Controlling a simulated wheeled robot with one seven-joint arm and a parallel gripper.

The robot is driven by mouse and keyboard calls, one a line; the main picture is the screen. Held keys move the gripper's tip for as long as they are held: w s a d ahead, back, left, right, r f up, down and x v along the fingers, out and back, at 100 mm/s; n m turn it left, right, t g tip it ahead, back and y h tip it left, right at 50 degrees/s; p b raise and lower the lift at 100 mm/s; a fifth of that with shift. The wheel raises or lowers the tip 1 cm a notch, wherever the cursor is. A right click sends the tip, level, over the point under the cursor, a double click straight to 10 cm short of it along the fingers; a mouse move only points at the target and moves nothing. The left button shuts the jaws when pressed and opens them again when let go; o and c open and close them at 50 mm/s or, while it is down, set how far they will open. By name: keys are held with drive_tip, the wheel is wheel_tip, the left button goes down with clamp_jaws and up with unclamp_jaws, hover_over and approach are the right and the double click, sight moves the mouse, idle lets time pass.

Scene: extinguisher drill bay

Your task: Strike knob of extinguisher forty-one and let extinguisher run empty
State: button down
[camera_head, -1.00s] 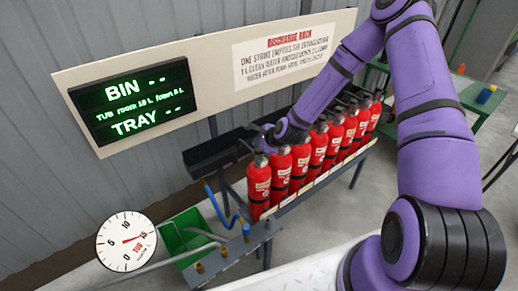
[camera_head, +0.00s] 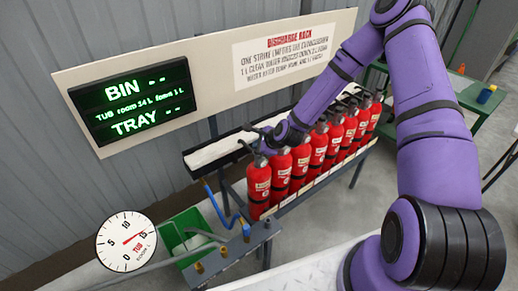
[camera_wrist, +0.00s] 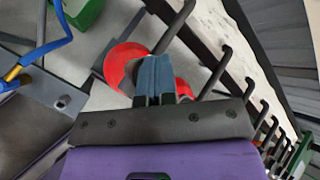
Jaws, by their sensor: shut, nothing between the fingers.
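A row of several red extinguishers (camera_head: 258,182) with black hoses stands in the rack; their numbers are too small to read, so I cannot tell which is forty-one. My gripper (camera_wrist: 155,75) is shut and empty, over a red extinguisher top (camera_wrist: 122,62) in the wrist view. In the head view its end is at the tops of the leftmost extinguishers. The knob under it is hidden, and contact cannot be told. White foam (camera_head: 215,150) fills the long trough behind the row; it also shows in the wrist view (camera_wrist: 240,50).
A lit display (camera_head: 132,105) reads BIN and TRAY with dashes, and a TUB line. A round TUB gauge (camera_head: 126,241) is at lower left. A green table (camera_head: 485,110) stands at right.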

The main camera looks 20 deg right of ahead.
drive_tip(key=shift+r, duration=0.45)
idle(0.4)
drive_tip(key=shift+r, duration=3)
